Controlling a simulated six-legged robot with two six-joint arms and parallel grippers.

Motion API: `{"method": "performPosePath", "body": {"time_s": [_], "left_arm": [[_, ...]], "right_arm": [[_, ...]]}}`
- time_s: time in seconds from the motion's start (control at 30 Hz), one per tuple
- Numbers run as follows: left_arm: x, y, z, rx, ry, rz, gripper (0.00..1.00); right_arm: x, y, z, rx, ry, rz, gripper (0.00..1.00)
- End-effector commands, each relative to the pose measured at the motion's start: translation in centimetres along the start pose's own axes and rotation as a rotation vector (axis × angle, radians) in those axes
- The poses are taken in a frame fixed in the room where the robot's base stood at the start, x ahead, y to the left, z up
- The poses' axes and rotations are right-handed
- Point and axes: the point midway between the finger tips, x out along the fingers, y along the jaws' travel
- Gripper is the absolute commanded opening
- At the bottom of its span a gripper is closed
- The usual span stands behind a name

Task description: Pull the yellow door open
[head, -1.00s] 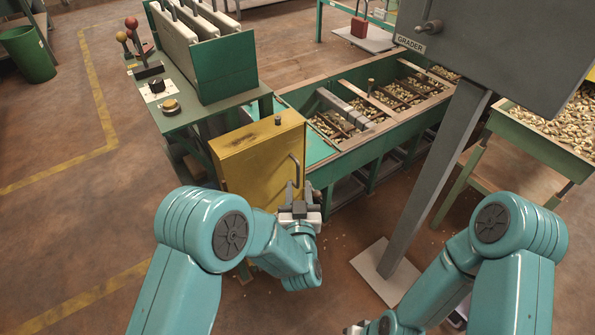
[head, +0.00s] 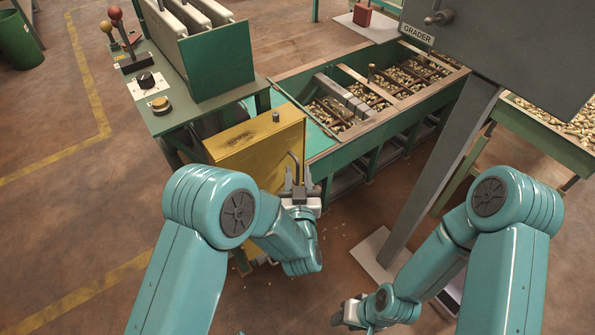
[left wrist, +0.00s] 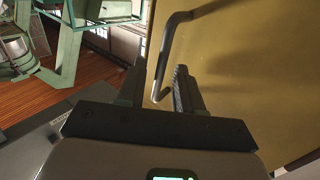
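The yellow door (head: 268,165) is the front of a yellow cabinet and looks closed. My left arm hides much of its lower part. Its dark bar handle (head: 294,165) is near the right edge. My left gripper (head: 297,183) is at the handle's lower end. In the left wrist view the handle (left wrist: 168,45) hangs down between the two fingers of the gripper (left wrist: 158,78), with space showing around it, so the fingers are open. My right gripper (head: 350,312) is low at the bottom, far from the door; its fingers are not clear.
A green control bench (head: 168,115) with levers and knobs adjoins the cabinet on the left. A green sorting trough (head: 345,150) runs behind to the right. A grey post (head: 435,190) under the grader box (head: 500,45) stands between my arms. Floor at the left is free.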

Motion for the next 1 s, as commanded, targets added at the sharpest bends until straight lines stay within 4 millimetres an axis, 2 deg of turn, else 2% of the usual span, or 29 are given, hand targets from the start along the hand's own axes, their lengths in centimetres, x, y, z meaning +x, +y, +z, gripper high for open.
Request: {"method": "performPosePath", "body": {"time_s": [0.23,0.27,0.33,0.37,1.0], "left_arm": [[-0.15,0.02,0.00,0.000,0.000,0.000,0.35],[-0.15,0.02,0.00,0.000,0.000,0.000,0.29],[-0.13,0.02,0.00,0.000,0.000,0.000,0.06],[-0.12,0.01,0.00,0.000,0.000,0.000,0.00],[0.21,-0.01,-0.03,0.000,0.001,0.000,0.00]], "right_arm": [[0.01,0.00,0.00,0.000,0.000,0.000,0.43],[0.01,0.00,0.00,0.000,0.000,0.000,0.43],[0.01,0.00,0.01,0.000,0.000,0.000,0.43],[0.01,0.00,0.01,0.000,0.000,0.000,0.43],[0.00,0.00,0.00,0.000,0.000,0.000,0.43]]}}
